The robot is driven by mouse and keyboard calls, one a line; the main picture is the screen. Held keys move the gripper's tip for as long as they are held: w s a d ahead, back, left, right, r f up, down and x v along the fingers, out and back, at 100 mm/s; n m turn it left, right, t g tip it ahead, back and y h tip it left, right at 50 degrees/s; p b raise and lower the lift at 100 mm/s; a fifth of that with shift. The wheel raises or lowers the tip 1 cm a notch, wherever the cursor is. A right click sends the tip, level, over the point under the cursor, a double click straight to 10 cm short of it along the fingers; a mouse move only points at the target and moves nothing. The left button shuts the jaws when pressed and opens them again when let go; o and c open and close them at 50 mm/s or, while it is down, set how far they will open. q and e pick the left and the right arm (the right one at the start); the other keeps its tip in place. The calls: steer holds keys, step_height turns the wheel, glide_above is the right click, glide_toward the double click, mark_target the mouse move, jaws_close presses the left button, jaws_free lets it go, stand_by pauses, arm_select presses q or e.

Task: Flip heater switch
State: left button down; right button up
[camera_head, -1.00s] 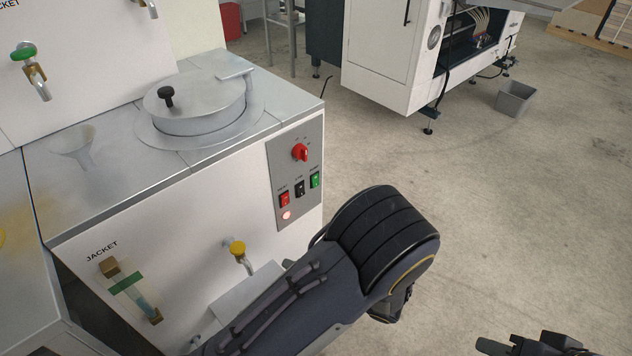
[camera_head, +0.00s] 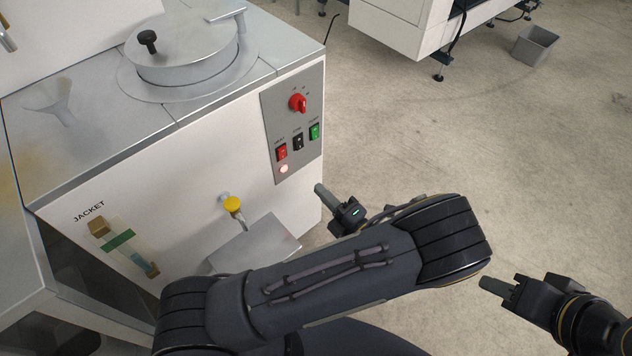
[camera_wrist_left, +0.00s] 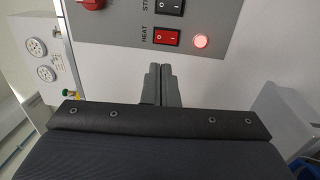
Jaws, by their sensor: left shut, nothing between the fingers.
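The heater switch is a red rocker (camera_head: 281,151) on the grey control panel (camera_head: 271,116). In the left wrist view the red switch (camera_wrist_left: 166,38) is labelled HEAT, and the round lamp (camera_wrist_left: 200,41) beside it glows pinkish red. Which side of the rocker is pressed is unclear. My left gripper (camera_head: 320,189) is shut and empty, to the right of and below the panel in the head view. In the left wrist view its fingertips (camera_wrist_left: 158,69) point at the panel, just below the red switch and apart from it. My right gripper (camera_head: 484,283) is over the floor, far right; its jaw state is unclear.
A black switch (camera_head: 298,141), a green switch (camera_head: 314,132) and a red knob (camera_head: 299,102) share the panel. A yellow-handled tap (camera_head: 232,204) sticks out from the white machine front above a metal shelf (camera_head: 258,247). Open floor lies to the right.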

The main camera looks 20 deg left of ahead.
mark_target(283, 151)
arm_select(q)
steer(key=b+x, duration=0.2)
steer(key=x, duration=1)
steer(key=shift+a, duration=0.1)
